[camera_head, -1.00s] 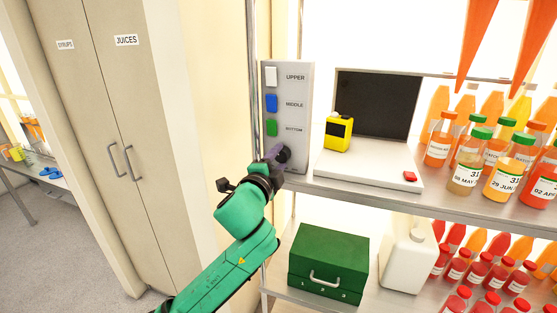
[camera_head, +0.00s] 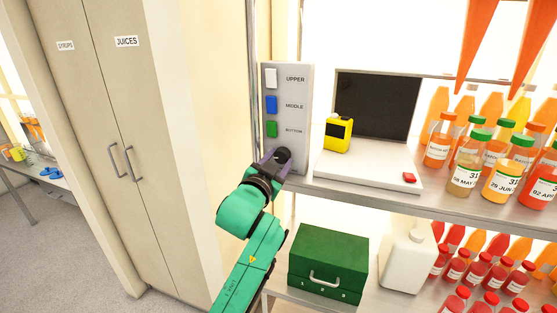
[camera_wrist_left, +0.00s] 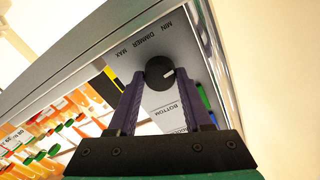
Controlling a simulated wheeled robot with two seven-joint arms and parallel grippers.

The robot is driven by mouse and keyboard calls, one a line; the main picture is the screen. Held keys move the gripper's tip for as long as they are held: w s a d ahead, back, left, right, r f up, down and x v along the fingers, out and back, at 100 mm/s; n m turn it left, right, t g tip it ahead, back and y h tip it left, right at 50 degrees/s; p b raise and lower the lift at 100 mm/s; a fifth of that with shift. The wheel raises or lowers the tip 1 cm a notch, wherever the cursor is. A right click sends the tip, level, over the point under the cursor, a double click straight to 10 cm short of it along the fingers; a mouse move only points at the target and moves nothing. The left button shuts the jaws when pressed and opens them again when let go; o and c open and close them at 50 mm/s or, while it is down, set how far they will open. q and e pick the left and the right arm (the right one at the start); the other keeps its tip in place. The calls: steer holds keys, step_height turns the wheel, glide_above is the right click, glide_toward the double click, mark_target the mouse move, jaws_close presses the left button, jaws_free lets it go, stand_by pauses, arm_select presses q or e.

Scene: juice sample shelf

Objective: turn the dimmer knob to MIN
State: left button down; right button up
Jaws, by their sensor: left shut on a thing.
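The dimmer knob (camera_head: 284,155) is dark and round, low on the grey switch panel (camera_head: 297,97). In the left wrist view the knob (camera_wrist_left: 158,72) sits between the purple fingers of my left gripper (camera_wrist_left: 161,72), which is shut on it. The knob's white mark points right and slightly up in that view. The printed MIN label lies above the knob and MAX to its upper left. In the head view my left gripper (camera_head: 273,160) reaches the knob from the lower left and partly hides it. My right gripper is not in view.
White, blue and green switches (camera_head: 271,104) sit above the knob. A yellow device (camera_head: 338,133) and a white plate with a red button (camera_head: 409,177) are on the shelf to the right. Bottles (camera_head: 502,180) stand farther right. A green box (camera_head: 328,258) is below.

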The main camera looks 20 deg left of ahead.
arm_select(q)
steer(key=n+p, duration=0.1)
steer(key=n, duration=0.3)
steer(key=shift+n, duration=0.3)
stand_by(0.3)
steer(key=shift+c, duration=1.6)
jaws_free()
steer(key=s+a+p, duration=0.1)
steer(key=s+p, duration=0.1)
steer(key=s, duration=1.2)
steer(key=shift+s+p, duration=0.25)
steer(key=shift+p, duration=0.15)
